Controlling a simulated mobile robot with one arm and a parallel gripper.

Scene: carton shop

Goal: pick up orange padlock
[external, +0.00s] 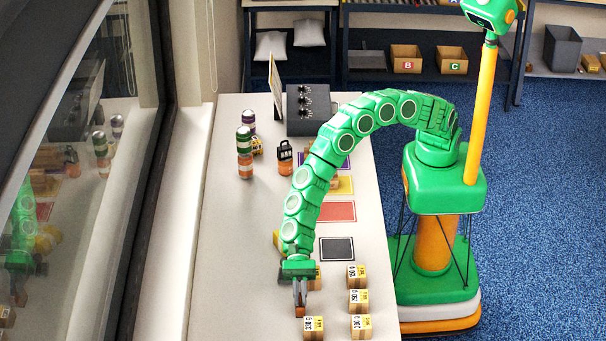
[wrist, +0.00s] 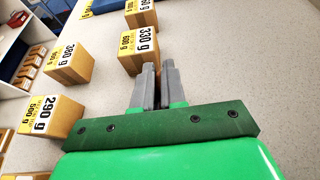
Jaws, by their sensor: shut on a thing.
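My gripper (external: 300,292) points down over the near part of the table. Its grey fingers also show in the wrist view (wrist: 158,88), close together. It is shut on a small orange-brown thing (external: 299,311) at the fingertips. The fingers hide most of this thing, so I cannot make out its shape or confirm that it is the orange padlock. In the wrist view only a dark brown strip shows between the fingers.
Several small labelled cartons (external: 358,300) stand around my gripper; one (wrist: 138,52) is just beyond the fingertips in the wrist view. Coloured mats (external: 336,211) lie along the right edge of the table. A dark machine (external: 312,108) stands at the back. The table's left middle is clear.

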